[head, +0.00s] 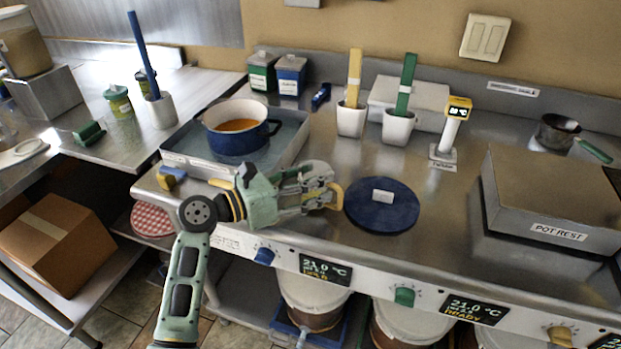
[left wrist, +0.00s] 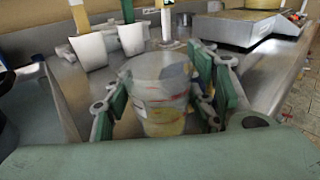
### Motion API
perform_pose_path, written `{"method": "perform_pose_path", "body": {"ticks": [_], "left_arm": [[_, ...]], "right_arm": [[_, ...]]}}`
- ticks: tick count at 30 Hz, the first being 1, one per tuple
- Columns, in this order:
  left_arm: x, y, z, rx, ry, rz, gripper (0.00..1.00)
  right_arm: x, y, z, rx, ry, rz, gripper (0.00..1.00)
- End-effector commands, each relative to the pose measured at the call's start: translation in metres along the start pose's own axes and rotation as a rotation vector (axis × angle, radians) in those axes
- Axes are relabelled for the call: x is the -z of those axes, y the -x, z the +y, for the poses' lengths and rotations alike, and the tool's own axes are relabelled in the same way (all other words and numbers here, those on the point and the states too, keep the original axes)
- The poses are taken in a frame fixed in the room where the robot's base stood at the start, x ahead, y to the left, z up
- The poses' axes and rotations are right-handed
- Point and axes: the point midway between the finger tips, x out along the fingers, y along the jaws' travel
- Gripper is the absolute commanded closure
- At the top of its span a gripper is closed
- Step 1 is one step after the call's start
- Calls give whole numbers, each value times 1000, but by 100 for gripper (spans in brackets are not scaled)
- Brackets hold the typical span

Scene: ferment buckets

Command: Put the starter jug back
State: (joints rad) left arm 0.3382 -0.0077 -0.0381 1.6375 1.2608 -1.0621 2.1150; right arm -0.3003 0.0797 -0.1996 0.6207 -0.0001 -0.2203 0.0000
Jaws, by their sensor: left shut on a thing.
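My left gripper (head: 318,190) is shut on the starter jug, low over the front of the steel counter, between the tray and the round blue lid. In the left wrist view the jug (left wrist: 160,88) is a cloudy, see-through vessel with a yellowish lower part and a worn label. It stands about upright between the green finger pads (left wrist: 155,108). In the head view the fingers mostly hide it; a yellow curved part, perhaps its handle (head: 336,196), shows at their right. I cannot tell whether its base touches the counter. My right gripper is not in view.
A blue pot (head: 240,138) of orange liquid stands in a metal tray (head: 292,152). The blue lid (head: 382,212) lies close right of my gripper. White cups (head: 351,122) with paddles, a thermometer stand (head: 446,140) and the pot rest (head: 545,200) stand beyond. Counter between lid and pot rest is clear.

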Motion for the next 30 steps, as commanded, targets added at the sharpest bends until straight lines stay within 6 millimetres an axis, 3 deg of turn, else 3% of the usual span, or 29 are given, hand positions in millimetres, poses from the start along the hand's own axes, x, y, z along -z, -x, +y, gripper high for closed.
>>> {"method": "perform_pose_path", "body": {"ticks": [17,18,24,30], "left_arm": [[12,-1,0,0,1,0,76],[11,-1,0,0,1,-1,45],[11,-1,0,0,0,0,27],[11,-1,0,0,0,0,26]], "right_arm": [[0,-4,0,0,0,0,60],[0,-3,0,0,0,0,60],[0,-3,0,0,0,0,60],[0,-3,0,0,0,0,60]]}}
